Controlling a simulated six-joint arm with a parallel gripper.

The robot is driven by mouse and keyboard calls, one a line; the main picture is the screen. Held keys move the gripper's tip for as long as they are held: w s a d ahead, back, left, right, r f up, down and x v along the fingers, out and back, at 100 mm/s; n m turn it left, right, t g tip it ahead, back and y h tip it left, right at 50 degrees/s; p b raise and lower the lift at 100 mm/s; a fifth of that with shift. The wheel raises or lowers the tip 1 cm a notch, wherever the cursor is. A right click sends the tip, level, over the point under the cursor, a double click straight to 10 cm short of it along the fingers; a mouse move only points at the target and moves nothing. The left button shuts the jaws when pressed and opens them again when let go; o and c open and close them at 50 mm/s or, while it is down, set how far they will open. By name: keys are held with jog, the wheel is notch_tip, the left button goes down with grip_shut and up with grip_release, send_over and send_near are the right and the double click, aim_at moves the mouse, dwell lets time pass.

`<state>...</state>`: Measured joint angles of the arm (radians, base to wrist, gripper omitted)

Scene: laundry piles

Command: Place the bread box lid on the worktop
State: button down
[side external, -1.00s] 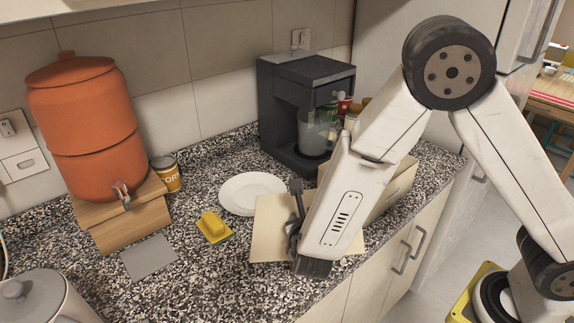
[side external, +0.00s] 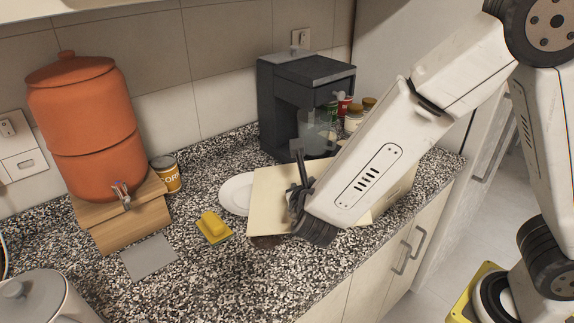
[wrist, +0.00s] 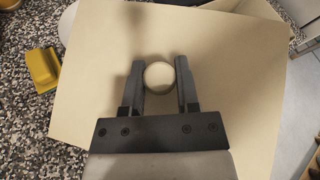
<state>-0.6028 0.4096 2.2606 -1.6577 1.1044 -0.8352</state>
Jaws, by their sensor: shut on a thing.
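The bread box lid (side external: 268,200) is a flat cream panel with a round knob. My gripper (side external: 298,188) is shut on the knob, which shows between its two fingers in the wrist view (wrist: 160,75). The lid spreads around the fingers there. In the side view the lid is tilted over the worktop (side external: 200,275), in front of the coffee machine and overlapping the white plate (side external: 234,194). My arm hides its right part. A cream box (side external: 402,190), which looks like the bread box, is partly hidden behind my arm.
A dark brown patch (side external: 266,241) shows below the lid's front edge. The black coffee machine (side external: 300,100) stands behind. The front-left worktop has bare speckled room.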

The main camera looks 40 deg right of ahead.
jog(key=shift+f, duration=0.1)
dwell(0.5)
notch_tip(320, 180, down, 6)
jog(key=s+a+m+g+y, duration=0.1)
jog(key=s+a+m+y, duration=0.1)
jog(key=shift+s+y, duration=0.25)
jog(key=shift+y, duration=0.15)
send_over(303, 257)
jog(key=shift+f, duration=2.2)
jog(key=shift+f, duration=1.8)
jog(key=shift+f, duration=0.15)
jog(key=shift+c, duration=1.7)
grip_release()
